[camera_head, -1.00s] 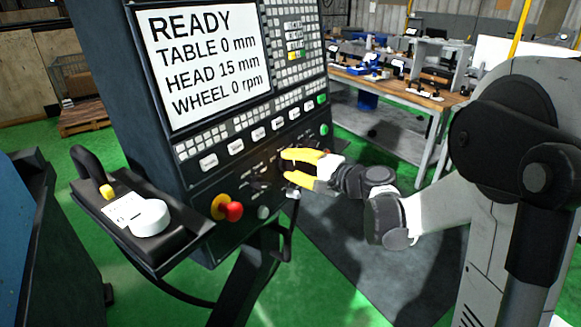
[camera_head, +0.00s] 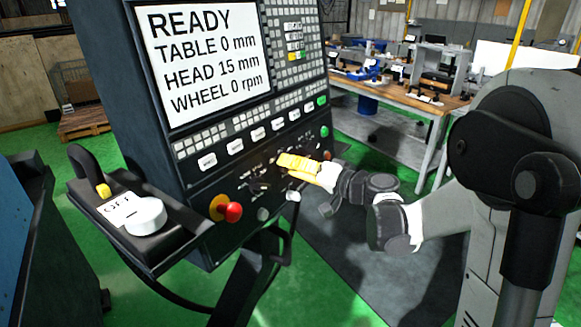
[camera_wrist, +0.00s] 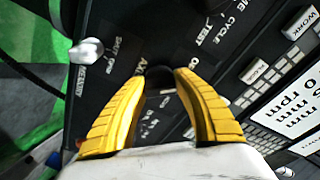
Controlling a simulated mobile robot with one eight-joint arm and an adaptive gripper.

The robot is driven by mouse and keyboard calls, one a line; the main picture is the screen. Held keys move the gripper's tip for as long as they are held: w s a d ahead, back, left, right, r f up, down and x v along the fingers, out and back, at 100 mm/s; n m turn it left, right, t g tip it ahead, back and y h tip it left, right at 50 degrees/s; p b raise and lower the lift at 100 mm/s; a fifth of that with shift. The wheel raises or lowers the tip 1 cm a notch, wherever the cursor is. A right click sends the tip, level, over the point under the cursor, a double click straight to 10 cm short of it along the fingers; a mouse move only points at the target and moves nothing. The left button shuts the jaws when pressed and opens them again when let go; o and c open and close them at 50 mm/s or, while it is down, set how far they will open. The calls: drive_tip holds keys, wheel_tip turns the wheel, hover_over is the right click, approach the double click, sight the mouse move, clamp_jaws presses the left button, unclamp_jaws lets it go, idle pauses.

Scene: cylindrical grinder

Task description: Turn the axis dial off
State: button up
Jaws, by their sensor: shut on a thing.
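My gripper (camera_head: 281,162) is at the lower control panel of the grinder's console (camera_head: 222,160). Its yellow fingers are closed around a dark dial (camera_wrist: 158,79), seen between the fingertips in the wrist view. Lettering beside it seems to start with "AX", partly covered by a finger. In the head view the fingers hide the dial, so its pointer position cannot be told. A white card (camera_head: 120,207) on the side shelf seems to read "OFF".
A white round knob (camera_head: 146,216) sits on the shelf. The screen (camera_head: 205,65) reads READY.

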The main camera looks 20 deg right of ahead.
idle(0.3)
drive_tip(key=o, duration=1.2)
drive_tip(key=shift+c, duration=0.2)
drive_tip(key=v, duration=1.2)
